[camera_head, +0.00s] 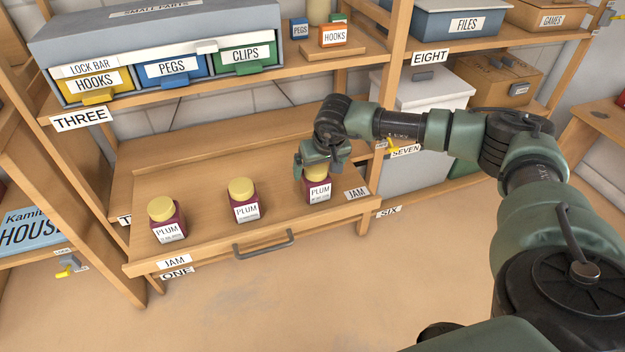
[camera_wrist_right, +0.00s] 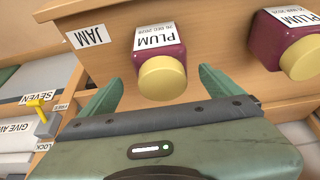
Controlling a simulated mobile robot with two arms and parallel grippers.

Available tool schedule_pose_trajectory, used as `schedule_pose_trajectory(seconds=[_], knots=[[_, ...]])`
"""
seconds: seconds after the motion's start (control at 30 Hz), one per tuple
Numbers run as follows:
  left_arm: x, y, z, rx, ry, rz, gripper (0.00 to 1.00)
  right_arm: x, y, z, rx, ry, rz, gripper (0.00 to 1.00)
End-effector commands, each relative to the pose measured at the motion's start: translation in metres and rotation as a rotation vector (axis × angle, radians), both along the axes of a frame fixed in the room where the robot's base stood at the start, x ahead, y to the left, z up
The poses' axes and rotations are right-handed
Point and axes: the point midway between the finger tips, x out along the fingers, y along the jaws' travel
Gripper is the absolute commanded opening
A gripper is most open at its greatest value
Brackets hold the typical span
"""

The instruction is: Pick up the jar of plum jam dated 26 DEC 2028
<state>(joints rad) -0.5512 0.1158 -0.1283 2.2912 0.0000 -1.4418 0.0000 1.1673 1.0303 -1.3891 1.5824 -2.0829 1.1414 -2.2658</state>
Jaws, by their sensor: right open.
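Three plum jam jars with purple-red bodies and yellow lids stand on a pulled-out wooden drawer tray (camera_head: 205,230). The right-hand jar (camera_head: 319,193) also shows in the right wrist view (camera_wrist_right: 160,52), where its label reads PLUM, 26 DEC 2028. The middle jar (camera_head: 244,203) and left jar (camera_head: 167,222) have dates too small to read surely; one neighbour shows in the wrist view (camera_wrist_right: 284,38). My right gripper (camera_head: 322,160) is open over the right-hand jar, its fingers (camera_wrist_right: 160,82) on either side of the lid, apart from it. My left gripper is not in view.
The shelf above holds a small parts box (camera_head: 160,35) with labelled drawers, close over the tray. A shelf post (camera_head: 392,50) stands just right of the gripper, with a white GIVE AWAY bin (camera_head: 420,95) beyond. A drawer handle (camera_head: 263,244) sticks out in front.

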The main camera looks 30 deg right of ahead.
Motion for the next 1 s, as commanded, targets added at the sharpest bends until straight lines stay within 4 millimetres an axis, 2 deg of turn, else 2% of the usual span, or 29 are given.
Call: schedule_pose_trajectory(seconds=[0.37,0.43,0.77,0.87,1.0], knots=[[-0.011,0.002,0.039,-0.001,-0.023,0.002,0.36,0.019,-0.001,-0.050,0.000,0.002,0.000,0.94],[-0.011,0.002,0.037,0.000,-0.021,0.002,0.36,0.022,-0.003,-0.058,0.001,0.002,-0.001,0.94],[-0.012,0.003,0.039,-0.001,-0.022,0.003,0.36,0.026,-0.004,-0.064,0.002,0.001,-0.001,0.94],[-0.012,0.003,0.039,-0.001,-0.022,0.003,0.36,0.026,-0.004,-0.064,0.002,0.001,-0.001,0.71],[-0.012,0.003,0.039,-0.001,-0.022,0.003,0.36,0.026,-0.004,-0.064,0.002,0.001,-0.001,0.32]])
